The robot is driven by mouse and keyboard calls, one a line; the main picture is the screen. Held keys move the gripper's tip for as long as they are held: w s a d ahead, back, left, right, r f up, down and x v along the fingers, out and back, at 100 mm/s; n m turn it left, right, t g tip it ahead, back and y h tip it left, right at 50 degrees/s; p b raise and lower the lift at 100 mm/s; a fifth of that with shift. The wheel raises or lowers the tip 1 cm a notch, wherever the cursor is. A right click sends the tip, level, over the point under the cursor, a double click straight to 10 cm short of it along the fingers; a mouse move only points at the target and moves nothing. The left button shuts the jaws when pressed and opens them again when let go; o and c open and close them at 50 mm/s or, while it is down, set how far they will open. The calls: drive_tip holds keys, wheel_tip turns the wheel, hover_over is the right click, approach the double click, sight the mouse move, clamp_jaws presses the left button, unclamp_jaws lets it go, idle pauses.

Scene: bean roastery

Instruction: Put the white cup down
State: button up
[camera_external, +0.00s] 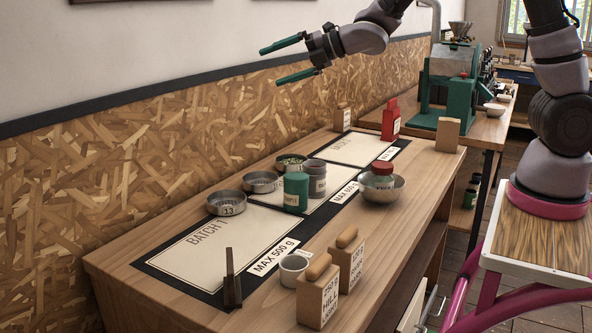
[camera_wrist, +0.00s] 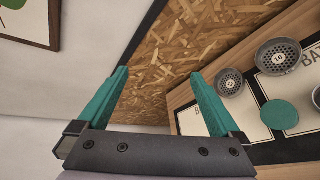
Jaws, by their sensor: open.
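The white cup (camera_external: 293,269) stands upright on the wooden table near its front edge, beside a wooden block with a rounded top. My gripper (camera_external: 279,61) is high above the back of the table, near the wall, far from the cup. Its two green fingers are spread wide with nothing between them. In the wrist view my gripper (camera_wrist: 162,98) is also open and empty, with the chipboard wall behind it. The cup does not show in the wrist view.
Several tins, a green canister (camera_external: 296,190) and a metal bowl (camera_external: 381,188) stand around the batch mat (camera_external: 205,250). Labelled wooden blocks (camera_external: 318,296) flank the cup's right; a dark upright holder (camera_external: 232,285) stands to its left. Bare mat lies behind the cup.

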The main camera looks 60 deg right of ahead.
drive_tip(key=s+d+r+m+g+h, duration=0.1)
drive_tip(key=s+d+r+m+h, duration=0.1)
drive_tip(key=s+d+r+m, duration=0.4)
drive_tip(key=s+d+r+m+h, duration=0.3)
drive_tip(key=s+d+m, duration=0.1)
drive_tip(key=s+m, duration=0.5)
drive_tip(key=s+a+m+g+y, duration=0.1)
drive_tip(key=s+a+m+g, duration=0.1)
drive_tip(key=s+m, duration=0.6)
drive_tip(key=s+a+m+g+y, duration=0.1)
drive_tip(key=s+a+m+g, duration=0.1)
drive_tip(key=s+m, duration=0.6)
drive_tip(key=s+f, duration=0.1)
drive_tip(key=s, duration=0.6)
drive_tip(key=shift+s+a+g, duration=0.2)
drive_tip(key=shift+a+g, duration=0.2)
